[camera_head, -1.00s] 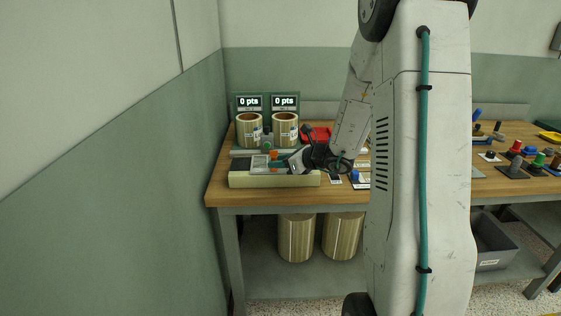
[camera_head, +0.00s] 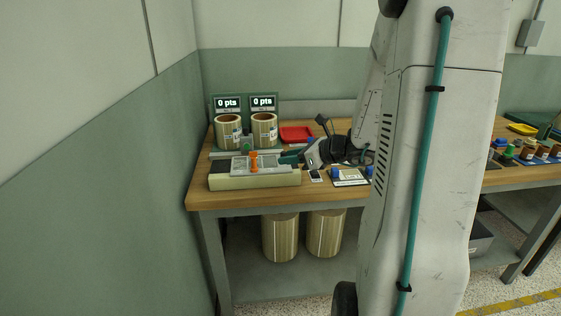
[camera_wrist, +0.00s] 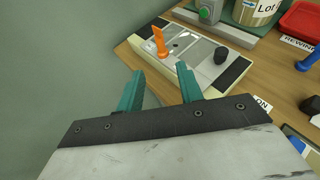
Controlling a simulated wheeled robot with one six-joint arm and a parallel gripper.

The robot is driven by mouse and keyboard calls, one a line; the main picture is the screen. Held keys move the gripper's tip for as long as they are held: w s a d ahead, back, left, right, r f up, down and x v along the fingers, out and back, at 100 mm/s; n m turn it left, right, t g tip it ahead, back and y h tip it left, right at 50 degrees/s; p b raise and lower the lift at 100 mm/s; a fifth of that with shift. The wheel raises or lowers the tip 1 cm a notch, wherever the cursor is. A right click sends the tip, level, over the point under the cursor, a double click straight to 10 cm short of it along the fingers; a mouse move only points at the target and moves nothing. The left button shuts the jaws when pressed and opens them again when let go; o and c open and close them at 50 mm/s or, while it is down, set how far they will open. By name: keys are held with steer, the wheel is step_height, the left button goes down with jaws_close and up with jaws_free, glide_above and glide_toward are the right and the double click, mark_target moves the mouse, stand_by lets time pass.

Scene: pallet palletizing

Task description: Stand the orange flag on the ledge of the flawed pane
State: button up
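The orange flag (camera_head: 253,162) stands upright on the grey plate of a low cream fixture (camera_head: 255,181) at the table's left end. In the wrist view the orange flag (camera_wrist: 159,43) stands beside light grey panes (camera_wrist: 185,42) set in the fixture; any flaw is too small to see. A dark knob (camera_wrist: 221,55) sits to its right. My gripper (camera_wrist: 160,88) has two teal fingers apart with nothing between them, short of the flag. In the head view my gripper (camera_head: 291,157) is just right of the flag.
Blue-knobbed items (camera_head: 337,174) lie right of the fixture. A wall is close on the left.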

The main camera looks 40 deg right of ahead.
steer(key=s+a+r+n+g+y, duration=0.1)
steer(key=s+a+r+n+g, duration=0.15)
steer(key=a+n, duration=0.35)
steer(key=s+a+r+n+g+y, duration=0.1)
steer(key=s+a+n+g, duration=0.25)
steer(key=a, duration=0.45)
steer(key=s+a+r+n+g+y, duration=0.2)
steer(key=a+n, duration=0.4)
steer(key=a, duration=0.2)
steer(key=s+r+n+g+h, duration=0.1)
steer(key=s+n+h, duration=0.3)
steer(key=s+n, duration=0.4)
steer(key=s+a+n+g+h, duration=0.1)
steer(key=s+n+h, duration=0.3)
steer(key=s+n, duration=0.4)
steer(key=shift+s+a+r+g+h, duration=0.25)
steer(key=shift+r+g+h, duration=0.1)
steer(key=shift+g, duration=0.25)
steer(key=shift+d+n, duration=0.1)
steer(key=shift+n, duration=0.15)
